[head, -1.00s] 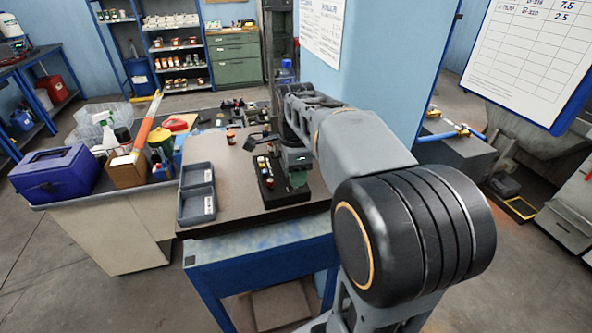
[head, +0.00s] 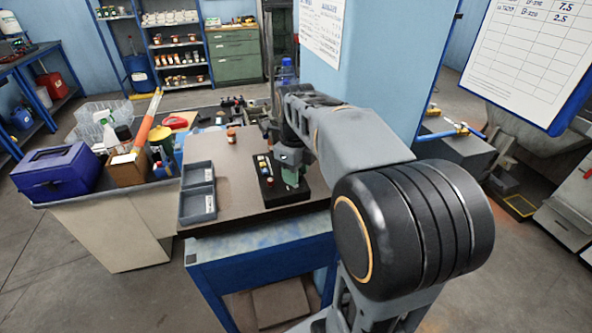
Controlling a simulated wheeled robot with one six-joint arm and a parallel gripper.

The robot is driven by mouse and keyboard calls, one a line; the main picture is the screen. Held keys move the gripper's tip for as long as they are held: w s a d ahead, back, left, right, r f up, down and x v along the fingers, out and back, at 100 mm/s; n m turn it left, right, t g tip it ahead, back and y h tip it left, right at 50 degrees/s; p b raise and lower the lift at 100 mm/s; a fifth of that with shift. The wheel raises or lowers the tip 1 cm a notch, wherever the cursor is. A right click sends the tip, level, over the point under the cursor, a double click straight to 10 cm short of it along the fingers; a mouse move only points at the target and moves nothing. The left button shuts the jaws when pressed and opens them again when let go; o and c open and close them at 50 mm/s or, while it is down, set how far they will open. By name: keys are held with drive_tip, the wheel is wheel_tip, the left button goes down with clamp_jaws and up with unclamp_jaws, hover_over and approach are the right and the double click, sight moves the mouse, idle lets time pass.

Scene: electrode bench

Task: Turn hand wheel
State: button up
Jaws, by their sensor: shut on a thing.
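A black device base (head: 268,190) lies on the brown bench top, with a row of small coloured parts on its left side. A greenish part (head: 291,178) stands at its right side, directly under my gripper (head: 290,165). My gripper points down there and is shut on what appears to be the hand wheel. The wheel itself and the fingertips are mostly hidden by the wrist, so its angle cannot be told.
A grey two-compartment tray (head: 197,190) lies left of the device. A small orange-brown jar (head: 231,136) stands behind it. A blue box (head: 55,170), a brown box (head: 124,170) and bottles crowd the bench on the left. A light blue pillar (head: 385,80) rises behind my arm.

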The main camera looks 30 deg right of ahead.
drive_tip(key=shift+m, duration=0.4)
drive_tip(key=o, duration=0.9)
drive_tip(key=shift+s, duration=0.1)
drive_tip(key=shift+r, duration=0.15)
drive_tip(key=shift+r+p, duration=0.45)
wheel_tip(320, 180, up, 7)
drive_tip(key=p, duration=0.6)
drive_tip(key=shift+f, duration=0.1)
